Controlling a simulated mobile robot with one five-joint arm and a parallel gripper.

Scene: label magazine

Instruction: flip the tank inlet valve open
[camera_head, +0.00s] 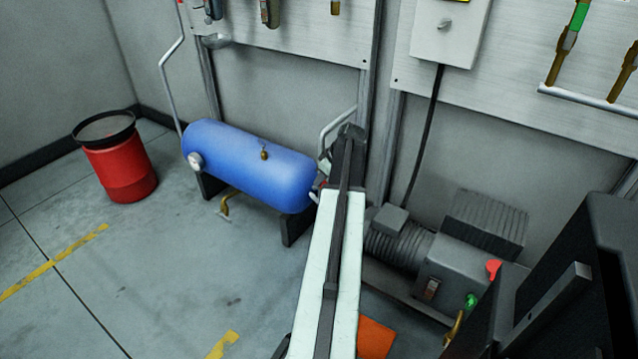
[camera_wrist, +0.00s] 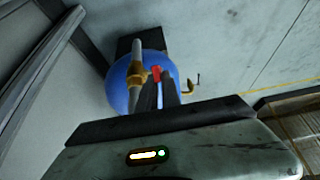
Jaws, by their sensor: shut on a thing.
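The blue tank (camera_head: 250,165) lies on dark supports on the floor, left of my arm in the head view. Its rounded end (camera_wrist: 120,98) shows in the wrist view. There the tank inlet valve (camera_wrist: 136,75) is a brass body in a pale pipe, with a red handle (camera_wrist: 156,71). My gripper (camera_wrist: 161,80) is shut on the red handle, its dark fingers partly covering it. In the head view my arm hides most of the valve, and only a bit of red shows at the tank's right end. The handle's exact angle is hard to tell.
A red drum (camera_head: 122,175) stands at the left. A brass drain pipe (camera_head: 225,205) sits under the tank. The floor in front of the tank is clear.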

